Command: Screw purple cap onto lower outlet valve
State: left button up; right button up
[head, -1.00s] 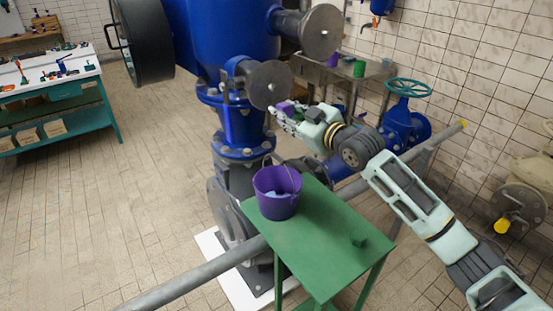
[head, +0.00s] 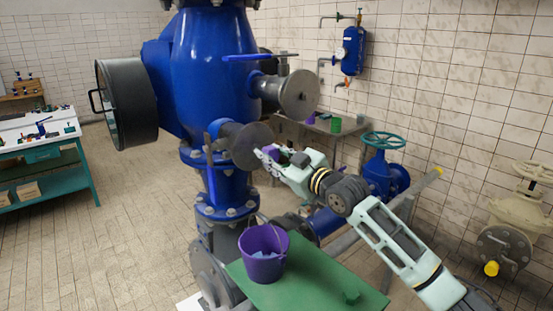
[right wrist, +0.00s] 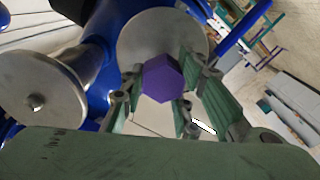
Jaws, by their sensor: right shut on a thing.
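The purple cap (right wrist: 163,78) is six-sided and sits between the fingers of my right gripper (right wrist: 160,100), which is shut on it. In the right wrist view it overlaps the grey round flange face (right wrist: 165,38) of the lower outlet valve; whether it touches the flange I cannot tell. In the head view my right gripper (head: 268,156) is at the right edge of this lower outlet flange (head: 251,147) on the blue vessel (head: 210,65). The cap is mostly hidden there by the fingers. My left gripper is not in view.
An upper outlet flange (head: 299,93) juts out above my right gripper; blue handles (head: 240,57) stand by the valves. A purple bucket (head: 263,255) stands on a green table (head: 310,288) below. A valve with a teal handwheel (head: 382,140) is to the right.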

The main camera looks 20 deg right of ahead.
aim_at(257, 145)
jog(key=shift+b+x, duration=0.4)
jog(key=shift+x, duration=1.15)
jog(key=shift+w+a, duration=0.2)
jog(key=shift+w, duration=0.35)
jog(key=shift+r, duration=0.3)
